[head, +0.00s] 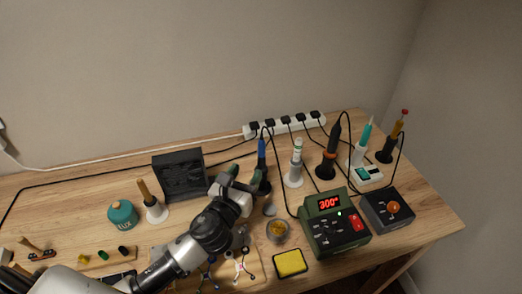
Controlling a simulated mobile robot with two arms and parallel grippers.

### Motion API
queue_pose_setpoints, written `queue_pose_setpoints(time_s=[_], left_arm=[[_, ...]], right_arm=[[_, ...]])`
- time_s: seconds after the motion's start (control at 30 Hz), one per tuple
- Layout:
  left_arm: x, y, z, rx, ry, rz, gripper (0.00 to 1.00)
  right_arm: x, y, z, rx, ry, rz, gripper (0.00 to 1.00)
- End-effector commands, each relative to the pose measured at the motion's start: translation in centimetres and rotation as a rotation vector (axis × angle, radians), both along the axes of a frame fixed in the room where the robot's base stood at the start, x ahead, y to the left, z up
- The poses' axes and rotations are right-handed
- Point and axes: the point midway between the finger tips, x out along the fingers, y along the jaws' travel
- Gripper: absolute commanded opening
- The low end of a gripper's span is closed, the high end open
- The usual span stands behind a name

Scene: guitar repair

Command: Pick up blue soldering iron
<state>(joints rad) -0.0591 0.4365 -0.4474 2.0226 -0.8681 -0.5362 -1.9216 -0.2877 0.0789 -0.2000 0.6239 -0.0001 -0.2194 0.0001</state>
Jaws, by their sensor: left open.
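The blue soldering iron (261,150) stands upright in a dark stand (264,187) toward the back of the bench. My left gripper (253,174) reaches in from the lower left, with its jaws at the stand, just below the blue handle. The jaws are open. The gripper hides part of the stand, and I cannot tell whether a finger touches the iron or stand. My right gripper is not in view.
A green station (335,222) reading 300° and a yellow sponge (290,263) are in front. A black fan box (180,174) is left.

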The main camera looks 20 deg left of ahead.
Motion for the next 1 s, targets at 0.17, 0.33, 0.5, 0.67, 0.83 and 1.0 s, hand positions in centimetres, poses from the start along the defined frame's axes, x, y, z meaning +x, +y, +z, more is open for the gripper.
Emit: queue_pose_setpoints(time_s=[0.17, 0.33, 0.5, 0.67, 0.83, 1.0], left_arm=[[2.4, -0.4, 0.3, 0.039, -0.014, -0.011, 0.52], [4.9, -0.6, 0.3, 0.035, -0.013, -0.01, 0.52], [6.0, -0.7, 0.4, 0.034, -0.012, -0.009, 0.52], [8.2, -1.3, 1.1, 0.03, -0.012, -0.009, 0.52], [10.3, -1.5, 0.9, 0.032, -0.011, -0.008, 0.52], [10.8, -1.6, 0.9, 0.033, -0.01, -0.009, 0.52]], right_arm=[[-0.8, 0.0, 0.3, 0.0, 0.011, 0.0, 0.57], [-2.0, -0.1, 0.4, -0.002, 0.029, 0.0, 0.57], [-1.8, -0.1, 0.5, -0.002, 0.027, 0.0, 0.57], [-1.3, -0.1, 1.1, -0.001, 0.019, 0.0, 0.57], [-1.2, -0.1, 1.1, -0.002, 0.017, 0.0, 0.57], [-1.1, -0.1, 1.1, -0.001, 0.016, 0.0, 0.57]])
